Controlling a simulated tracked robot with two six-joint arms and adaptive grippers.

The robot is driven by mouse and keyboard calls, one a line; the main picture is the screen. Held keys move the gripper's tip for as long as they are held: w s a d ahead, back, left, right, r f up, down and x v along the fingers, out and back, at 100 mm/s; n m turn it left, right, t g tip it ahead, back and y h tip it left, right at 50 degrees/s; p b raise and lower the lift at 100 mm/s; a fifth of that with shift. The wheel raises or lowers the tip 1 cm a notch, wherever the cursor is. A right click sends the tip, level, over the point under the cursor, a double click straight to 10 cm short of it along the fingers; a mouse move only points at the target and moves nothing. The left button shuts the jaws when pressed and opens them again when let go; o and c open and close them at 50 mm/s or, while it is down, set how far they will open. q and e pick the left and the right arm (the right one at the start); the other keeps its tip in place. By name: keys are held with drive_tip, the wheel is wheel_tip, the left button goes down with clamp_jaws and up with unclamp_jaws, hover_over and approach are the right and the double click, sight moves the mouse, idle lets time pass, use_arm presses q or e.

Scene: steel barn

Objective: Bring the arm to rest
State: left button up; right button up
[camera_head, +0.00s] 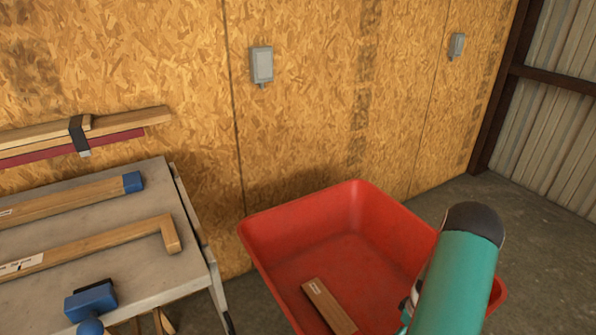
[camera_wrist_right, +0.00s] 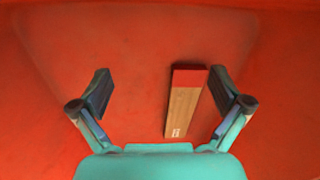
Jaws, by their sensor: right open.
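My right gripper (camera_wrist_right: 158,92) is open in the right wrist view, with its two dark fingers spread over the inside of the red tub. Nothing is held between them. A wooden block (camera_wrist_right: 184,104) with a red end lies in the tub below, close to the right finger. In the head view the wooden block (camera_head: 329,306) lies on the floor of the red tub (camera_head: 345,215). My right arm (camera_head: 455,280), teal with a dark cap, reaches over the tub's right side. Its gripper is hidden there. My left gripper is not in view.
A grey table (camera_head: 130,232) at left holds a blue-ended wooden bar (camera_head: 65,200), an L-shaped wooden piece (camera_head: 100,246) and a blue tool (camera_head: 90,301). Wooden bars (camera_head: 110,124) hang on the board wall. Concrete floor is free at right.

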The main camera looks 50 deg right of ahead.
drive_tip(key=w+a+r+n+y+p, duration=0.1)
drive_tip(key=w+a+r+n+p, duration=0.4)
drive_tip(key=w+a, duration=0.6)
drive_tip(key=w+a+r+n+y+p, duration=0.1)
drive_tip(key=w+a+r+p, duration=0.2)
drive_tip(key=w+a+r, duration=0.55)
drive_tip(key=a+f+m+y+b, duration=0.1)
drive_tip(key=a+f+b, duration=0.4)
drive_tip(key=a, duration=0.4)
drive_tip(key=a+f+m+b, duration=0.2)
drive_tip(key=a+f, duration=0.4)
drive_tip(key=a, duration=0.3)
drive_tip(key=a+f+m+y+b, duration=0.1)
drive_tip(key=a+f+b, duration=0.4)
drive_tip(key=a, duration=0.4)
wheel_tip(320, 180, up, 13)
drive_tip(key=p, duration=1.4)
drive_tip(key=shift+s+d+m+p, duration=0.25)
drive_tip(key=shift+m+p, duration=0.05)
drive_tip(key=shift+p, duration=0.05)
